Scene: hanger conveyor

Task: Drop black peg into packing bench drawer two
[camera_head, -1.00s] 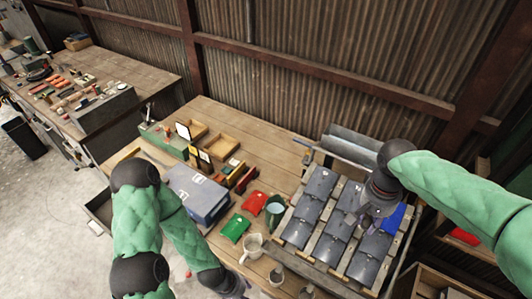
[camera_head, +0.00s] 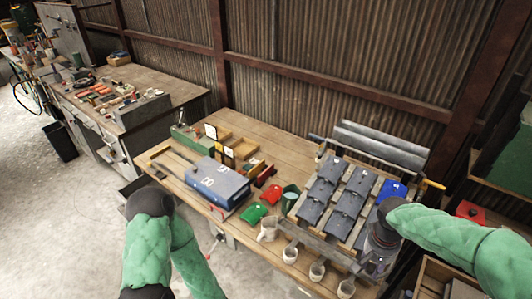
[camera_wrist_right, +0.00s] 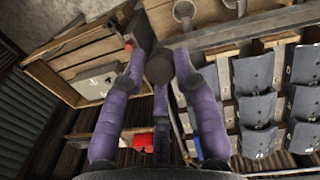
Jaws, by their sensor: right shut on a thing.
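My right gripper (camera_head: 374,264) is low at the right front corner of the rack in the head view. In the right wrist view its purple fingers (camera_wrist_right: 161,72) close around a short dark piece, which looks like the black peg (camera_wrist_right: 160,66); its shape is partly hidden by the fingertips. The packing bench (camera_head: 285,137) has a wooden top. I cannot read any drawer number.
A rack of grey pouches (camera_head: 345,203) fills the bench's right end, with several pale cups (camera_head: 290,254) along its front. A blue-grey box (camera_head: 216,182) and red and green pouches sit left of it. A wooden crate (camera_wrist_right: 95,60) shows under the gripper's left side.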

